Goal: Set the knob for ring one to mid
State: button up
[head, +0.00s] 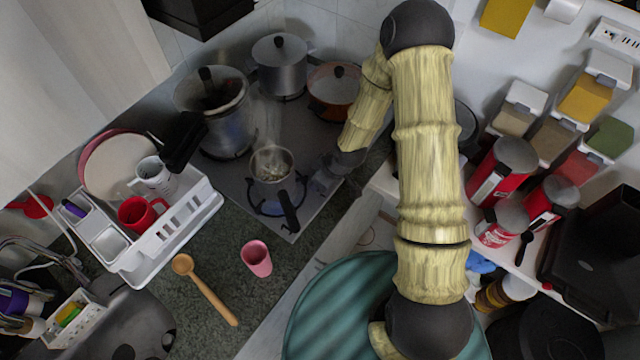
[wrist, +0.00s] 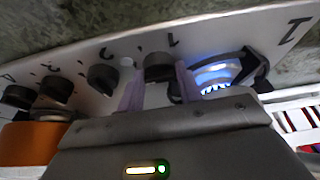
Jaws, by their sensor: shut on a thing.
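In the wrist view, a row of black knobs runs along the pale stove panel. My gripper (wrist: 160,92) has its two purple fingers on either side of the knob (wrist: 159,66) by the mark "1", shut on it. The knob's lower part is hidden between the fingers, and its exact setting cannot be told. A blue flame burns at the ring (wrist: 217,74) just right of it. In the head view, my gripper (head: 326,182) is at the right front of the stove (head: 238,185), and the knob itself is hidden there.
A small steaming pot (head: 271,165) sits over a blue flame close to my gripper, its black handle pointing forward. Larger pots (head: 280,68) stand behind. A pink cup (head: 256,258) and a wooden spoon (head: 206,290) are on the counter. Other knobs (wrist: 102,78) lie left in the wrist view.

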jog(key=shift+a+m+t+h+b, duration=0.1)
jog(key=shift+m+t+h+b, duration=0.25)
jog(key=shift+m+b, duration=0.6)
jog(key=shift+r+m, duration=0.1)
jog(key=shift+m, duration=0.15)
jog(key=o, duration=1)
jog(key=v, duration=1.7)
jog(key=shift+p, duration=0.4)
jog(key=shift+r, duration=0.1)
